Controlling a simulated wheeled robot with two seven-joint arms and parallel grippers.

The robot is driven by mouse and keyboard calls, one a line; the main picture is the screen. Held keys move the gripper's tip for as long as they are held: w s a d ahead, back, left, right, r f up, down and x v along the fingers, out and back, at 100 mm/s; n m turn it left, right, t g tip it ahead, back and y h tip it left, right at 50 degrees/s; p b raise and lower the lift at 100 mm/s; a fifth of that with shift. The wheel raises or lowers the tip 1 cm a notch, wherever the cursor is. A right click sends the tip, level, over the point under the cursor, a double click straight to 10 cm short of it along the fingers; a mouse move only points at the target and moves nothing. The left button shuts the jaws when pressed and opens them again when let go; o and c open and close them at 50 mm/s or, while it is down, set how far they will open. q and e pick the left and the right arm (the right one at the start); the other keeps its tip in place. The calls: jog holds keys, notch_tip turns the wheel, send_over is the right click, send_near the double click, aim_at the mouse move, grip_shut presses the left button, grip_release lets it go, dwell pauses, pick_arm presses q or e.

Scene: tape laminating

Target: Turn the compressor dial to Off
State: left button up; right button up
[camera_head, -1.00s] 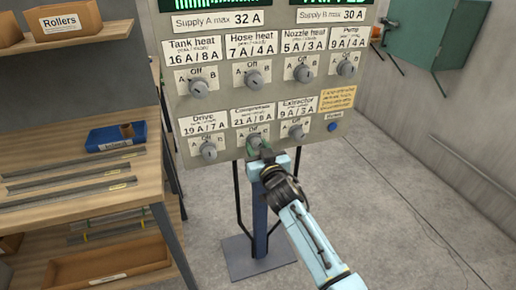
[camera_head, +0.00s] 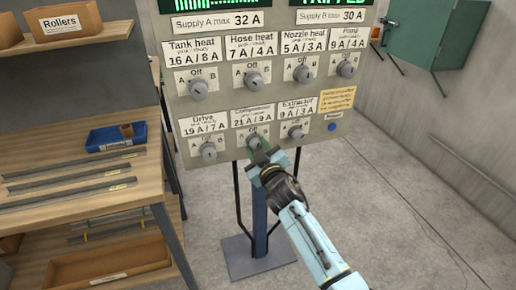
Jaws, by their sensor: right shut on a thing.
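The compressor dial (camera_head: 254,141) is in the lower row of the control panel (camera_head: 228,103), between the Drive dial and the Extractor dial. It sits under the label "Compressor 21 A / 9 A" and is largely hidden by my right gripper, so where its pointer stands cannot be read. My right gripper (camera_head: 258,150) is at the panel, shut on the compressor dial, with its arm coming up from the lower right. My left gripper is out of view.
The Drive dial (camera_head: 208,151) and Extractor dial (camera_head: 296,132) are close on either side. A blue button (camera_head: 332,127) is further right. Wooden shelves (camera_head: 80,188) with bins stand at the left. The floor (camera_head: 400,220) at the right is clear.

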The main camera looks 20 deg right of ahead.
jog(key=shift+n, duration=1.2)
jog(key=o, duration=1)
jog(key=shift+s, duration=0.15)
jog(key=s+p, duration=0.1)
jog(key=s, duration=1.2)
jog(key=shift+d, duration=0.25)
